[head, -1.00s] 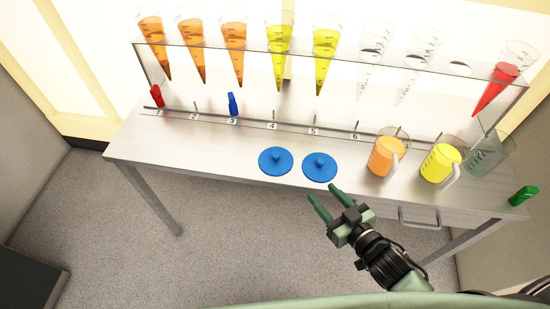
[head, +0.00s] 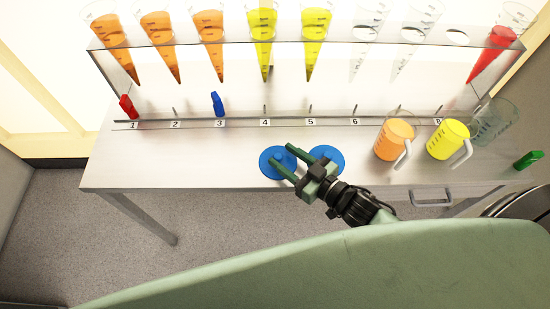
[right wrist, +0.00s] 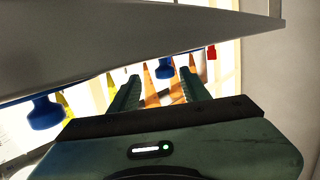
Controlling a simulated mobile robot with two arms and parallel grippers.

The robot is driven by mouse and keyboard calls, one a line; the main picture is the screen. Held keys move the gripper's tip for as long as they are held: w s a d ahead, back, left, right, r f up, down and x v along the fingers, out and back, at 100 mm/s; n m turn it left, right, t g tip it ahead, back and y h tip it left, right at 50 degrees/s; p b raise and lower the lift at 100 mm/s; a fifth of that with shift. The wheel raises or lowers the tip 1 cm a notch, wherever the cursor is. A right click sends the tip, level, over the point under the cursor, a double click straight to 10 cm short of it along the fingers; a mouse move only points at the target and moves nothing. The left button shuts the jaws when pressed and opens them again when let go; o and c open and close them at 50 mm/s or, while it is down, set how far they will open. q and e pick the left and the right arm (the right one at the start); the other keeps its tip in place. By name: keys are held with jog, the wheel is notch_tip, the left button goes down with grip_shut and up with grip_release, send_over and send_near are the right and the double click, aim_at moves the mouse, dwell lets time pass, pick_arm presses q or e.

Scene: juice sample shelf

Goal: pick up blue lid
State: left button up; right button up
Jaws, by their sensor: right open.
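Two blue round lids with knobs lie side by side near the table's front edge, the left lid (head: 266,156) and the right lid (head: 335,157). My right gripper (head: 280,155) is open and empty, reaching in from the right. In the head view its fingers overlap the left lid and its body partly covers the right lid. In the right wrist view, which looks upside down, the left lid's knob (right wrist: 165,71) shows between and beyond the open fingers (right wrist: 162,90). The right lid's knob (right wrist: 45,112) is off to the left. My left gripper is not in view.
A clear rack (head: 300,45) with coloured cones stands along the back. Blue (head: 217,104) and red (head: 127,106) clips stand near its numbered strip. Orange (head: 393,142) and yellow (head: 447,140) jugs stand to the right. The table's left part (head: 170,160) is clear.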

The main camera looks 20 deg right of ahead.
aim_at(277, 155)
jog(key=shift+w+a+f+b, duration=0.2)
jog(key=shift+w+a+b, duration=0.2)
jog(key=shift+w+a, duration=0.1)
jog(key=shift+w+a+f+b, duration=0.2)
jog(key=shift+w+a+b, duration=0.15)
jog(key=shift+w+a, duration=0.1)
jog(key=shift+b+x, duration=0.3)
jog(key=shift+x, duration=0.8)
jog(key=shift+w+a, duration=0.1)
jog(key=shift+w, duration=0.05)
grip_shut()
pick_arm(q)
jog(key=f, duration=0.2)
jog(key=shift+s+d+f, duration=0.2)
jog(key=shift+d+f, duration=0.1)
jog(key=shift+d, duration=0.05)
pick_arm(e)
jog(key=shift+r, duration=0.15)
pick_arm(q)
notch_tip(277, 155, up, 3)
jog(key=p, duration=0.3)
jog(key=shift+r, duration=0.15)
pick_arm(e)
notch_tip(277, 155, up, 20)
